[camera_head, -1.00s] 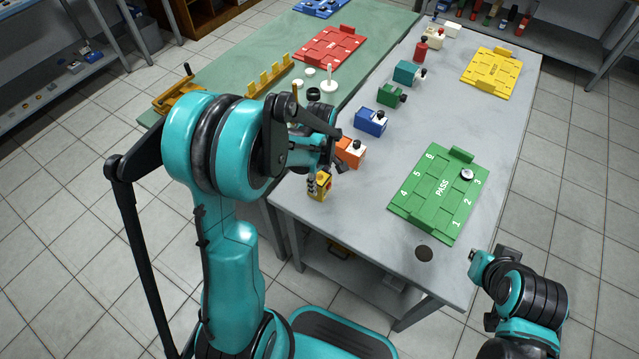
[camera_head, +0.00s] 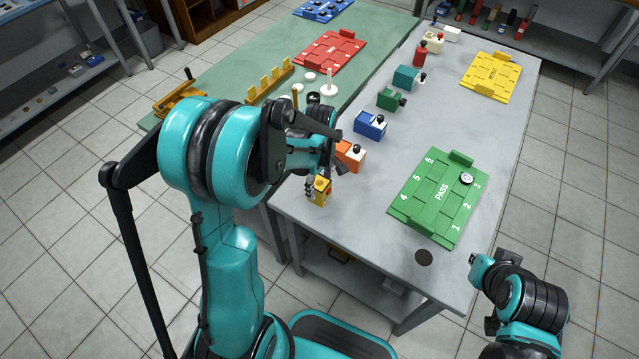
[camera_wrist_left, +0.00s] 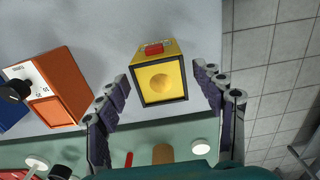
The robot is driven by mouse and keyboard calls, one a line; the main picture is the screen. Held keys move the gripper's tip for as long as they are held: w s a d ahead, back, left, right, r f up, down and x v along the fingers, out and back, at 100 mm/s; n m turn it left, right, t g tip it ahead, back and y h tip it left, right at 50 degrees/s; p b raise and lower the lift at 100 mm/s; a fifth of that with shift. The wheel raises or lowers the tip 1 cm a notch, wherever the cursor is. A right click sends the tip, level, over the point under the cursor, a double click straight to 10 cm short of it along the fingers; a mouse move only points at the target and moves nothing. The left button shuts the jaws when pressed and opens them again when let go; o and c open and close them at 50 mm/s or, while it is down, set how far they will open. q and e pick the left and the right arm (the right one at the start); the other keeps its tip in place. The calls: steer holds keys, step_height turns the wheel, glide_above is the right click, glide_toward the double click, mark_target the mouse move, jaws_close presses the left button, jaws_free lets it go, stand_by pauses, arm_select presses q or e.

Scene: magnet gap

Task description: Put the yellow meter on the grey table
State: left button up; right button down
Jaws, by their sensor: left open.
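The yellow meter (camera_head: 321,189) stands near the left edge of the grey table (camera_head: 335,222), in front of the orange block. My left gripper (camera_head: 318,181) is at the meter. In the wrist view its fingers (camera_wrist_left: 161,76) are open, one on each side of the meter, with gaps visible. The meter's underside is hidden. My right arm is at the lower right; its fingers cannot be made out.
The orange block (camera_head: 350,154) is close beside the meter; blue (camera_head: 370,123) and green (camera_head: 390,97) ones stand behind. A green numbered board (camera_head: 425,203) lies to the right. A green table (camera_head: 225,75) adjoins on the left. Bare grey surface lies between blocks and board.

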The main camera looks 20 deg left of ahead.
arm_select(q)
step_height(320, 180, up, 10)
steer(key=r+p, duration=0.1)
steer(key=p, duration=0.3)
steer(key=s+d+r+m+t, duration=0.2)
steer(key=s+r+m+t, duration=0.1)
steer(key=s+m, duration=0.3)
steer(key=s+d+r+m+t, duration=0.3)
steer(key=s+m, duration=0.4)
steer(key=m, duration=0.3)
steer(key=shift+s+d+r+t, duration=0.2)
steer(key=shift+d+r+t, duration=0.15)
steer(key=shift+r+t, duration=0.3)
